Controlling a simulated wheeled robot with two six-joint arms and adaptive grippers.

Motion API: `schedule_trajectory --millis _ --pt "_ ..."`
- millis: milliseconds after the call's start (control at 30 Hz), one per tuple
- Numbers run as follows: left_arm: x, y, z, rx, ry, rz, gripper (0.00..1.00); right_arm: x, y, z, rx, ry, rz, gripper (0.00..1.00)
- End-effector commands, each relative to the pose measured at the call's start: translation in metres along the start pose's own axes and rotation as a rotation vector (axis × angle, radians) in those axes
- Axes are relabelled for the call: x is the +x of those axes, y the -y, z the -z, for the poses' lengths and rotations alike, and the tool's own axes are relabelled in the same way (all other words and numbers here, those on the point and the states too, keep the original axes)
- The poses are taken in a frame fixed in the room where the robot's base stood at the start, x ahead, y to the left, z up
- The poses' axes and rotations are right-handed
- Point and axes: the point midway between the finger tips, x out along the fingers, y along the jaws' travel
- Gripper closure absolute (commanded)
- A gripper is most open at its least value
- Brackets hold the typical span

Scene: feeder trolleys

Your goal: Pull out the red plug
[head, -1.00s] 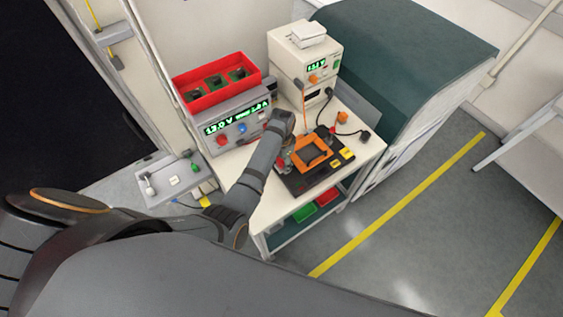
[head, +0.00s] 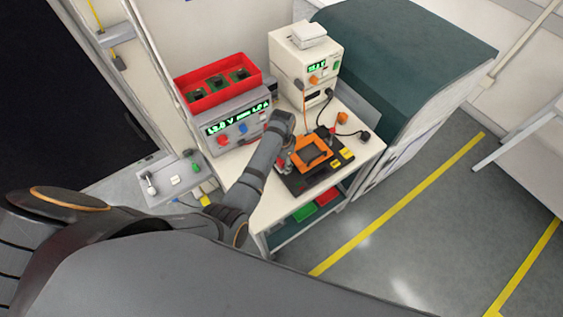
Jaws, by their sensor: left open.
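My left arm reaches over the trolley top from the left. Its left gripper (head: 284,156) is open and sits low at the left edge of a black fixture (head: 296,181) with an orange frame (head: 312,153). A small red piece (head: 280,164), perhaps the red plug, shows right beside the fingers. The wrist covers much of this spot, so I cannot tell whether the fingers touch it. Another small red piece (head: 333,130) shows at the fixture's far side. My right gripper is not in view.
A grey power supply (head: 241,126) with a lit display carries a red bin (head: 217,86). White instruments (head: 308,60) stand at the back. Cables and an orange block (head: 342,117) lie right of the fixture. A dark green cabinet (head: 405,55) stands behind. Floor at right is clear.

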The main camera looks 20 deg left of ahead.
Motion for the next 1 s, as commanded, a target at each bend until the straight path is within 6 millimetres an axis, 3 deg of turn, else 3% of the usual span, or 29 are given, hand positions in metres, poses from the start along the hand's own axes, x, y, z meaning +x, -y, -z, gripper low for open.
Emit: schedule_trajectory --millis 467,867,1000 --pt "-0.0002 0.0003 0.0001 0.0 0.0 0.0 0.45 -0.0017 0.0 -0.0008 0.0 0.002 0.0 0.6" --pt "-0.0001 0.0003 0.0 0.0 0.0 0.0 0.97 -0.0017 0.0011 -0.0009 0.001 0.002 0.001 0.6" --pt "-0.0001 0.0003 0.0 0.0 0.0 0.0 1.0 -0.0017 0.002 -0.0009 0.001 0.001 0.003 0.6"
